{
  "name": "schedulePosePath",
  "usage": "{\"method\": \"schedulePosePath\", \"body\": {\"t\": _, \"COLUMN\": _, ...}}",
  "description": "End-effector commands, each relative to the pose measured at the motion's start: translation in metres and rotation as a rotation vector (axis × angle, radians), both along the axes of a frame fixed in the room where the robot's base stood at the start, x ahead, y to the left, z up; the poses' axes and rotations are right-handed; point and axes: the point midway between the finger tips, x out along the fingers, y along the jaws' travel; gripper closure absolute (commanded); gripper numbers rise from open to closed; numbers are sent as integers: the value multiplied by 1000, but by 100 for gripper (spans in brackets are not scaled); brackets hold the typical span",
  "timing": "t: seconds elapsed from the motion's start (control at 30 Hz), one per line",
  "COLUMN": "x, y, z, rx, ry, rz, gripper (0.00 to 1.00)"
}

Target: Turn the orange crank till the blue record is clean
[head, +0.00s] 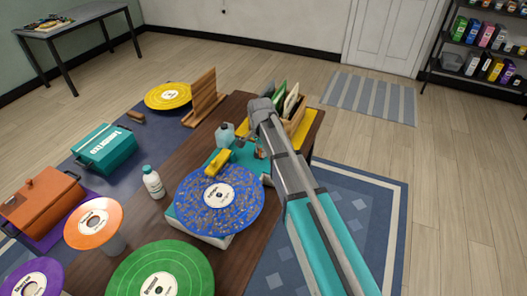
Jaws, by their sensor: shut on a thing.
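The blue record (219,199) lies flat on a teal and white cleaning machine (198,232). Brownish specks cover much of its blue surface around the white label. A yellow arm or brush (218,161) sits at the record's far edge. My gripper (261,152) is at the machine's far right side, beyond the record, and is shut. My own arm hides most of the gripper and the orange crank there, so the grip itself is hard to see.
A white bottle (153,183) stands left of the machine, and a pale blue jar (225,134) behind it. Green (160,272), orange (94,223) and yellow (168,96) records lie around. A wooden rack (205,98) and a record crate (296,121) stand at the back.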

Motion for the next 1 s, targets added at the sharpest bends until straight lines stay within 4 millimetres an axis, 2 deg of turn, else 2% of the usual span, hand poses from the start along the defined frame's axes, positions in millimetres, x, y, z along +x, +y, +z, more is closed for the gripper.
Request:
{"method": "schedulePosePath", "body": {"t": 0.33, "x": -4, "y": -1, "z": 0, "rx": -2, "ry": 8, "rz": -3, "gripper": 100}}
{"method": "schedulePosePath", "body": {"t": 0.37, "x": -4, "y": -1, "z": 0, "rx": -2, "ry": 8, "rz": -3, "gripper": 70}}
{"method": "schedulePosePath", "body": {"t": 0.53, "x": -4, "y": -1, "z": 0, "rx": -1, "ry": 6, "rz": -2, "gripper": 39}}
{"method": "schedulePosePath", "body": {"t": 1.0, "x": -1, "y": 0, "z": 0, "rx": 0, "ry": 3, "rz": -2, "gripper": 39}}
